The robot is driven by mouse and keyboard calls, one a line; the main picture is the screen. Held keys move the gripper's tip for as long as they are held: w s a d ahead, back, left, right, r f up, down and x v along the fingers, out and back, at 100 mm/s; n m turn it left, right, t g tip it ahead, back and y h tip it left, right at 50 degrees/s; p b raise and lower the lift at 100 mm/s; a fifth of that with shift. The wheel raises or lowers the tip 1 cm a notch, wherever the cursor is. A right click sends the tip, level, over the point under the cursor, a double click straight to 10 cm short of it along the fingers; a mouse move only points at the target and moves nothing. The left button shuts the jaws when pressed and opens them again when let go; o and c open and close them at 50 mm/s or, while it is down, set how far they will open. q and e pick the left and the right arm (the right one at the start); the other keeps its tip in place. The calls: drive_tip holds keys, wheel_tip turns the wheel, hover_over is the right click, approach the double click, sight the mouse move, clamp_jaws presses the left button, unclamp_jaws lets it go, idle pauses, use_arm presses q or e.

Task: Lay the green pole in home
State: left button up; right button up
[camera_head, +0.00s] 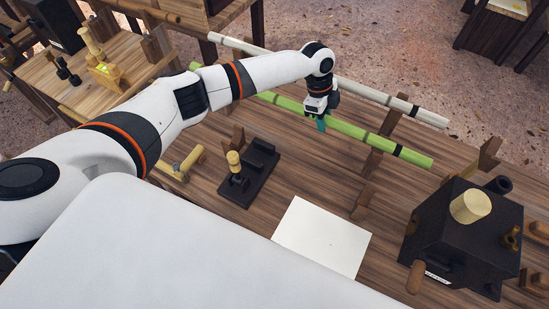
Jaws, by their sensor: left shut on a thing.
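The green pole (352,130) is a long bamboo-like rod with dark bands. It slants from the upper left to the right across the far side of the wooden table (290,170). My left gripper (317,118) points down and is shut on the green pole near its middle. My left arm hides part of the pole's left half. The pole's right part passes over a wooden support (374,163); I cannot tell whether it touches it. No spot marked as home can be made out. My right gripper is not in view.
A pale pole (385,99) lies beyond the green one, roughly parallel. A black box with a wooden knob (462,240) stands at the right. A white sheet (322,236) and a small black stand (249,178) are nearer. A wooden post (488,154) rises at the right.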

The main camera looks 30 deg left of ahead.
use_arm(q)
drive_tip(key=shift+b+x, duration=0.6)
drive_tip(key=shift+x, duration=0.2)
drive_tip(key=shift+a, duration=0.2)
drive_tip(key=o, duration=1)
drive_tip(key=b+v, duration=0.2)
drive_tip(key=v, duration=1)
drive_tip(key=shift+b, duration=0.35)
drive_tip(key=shift+f, duration=0.1)
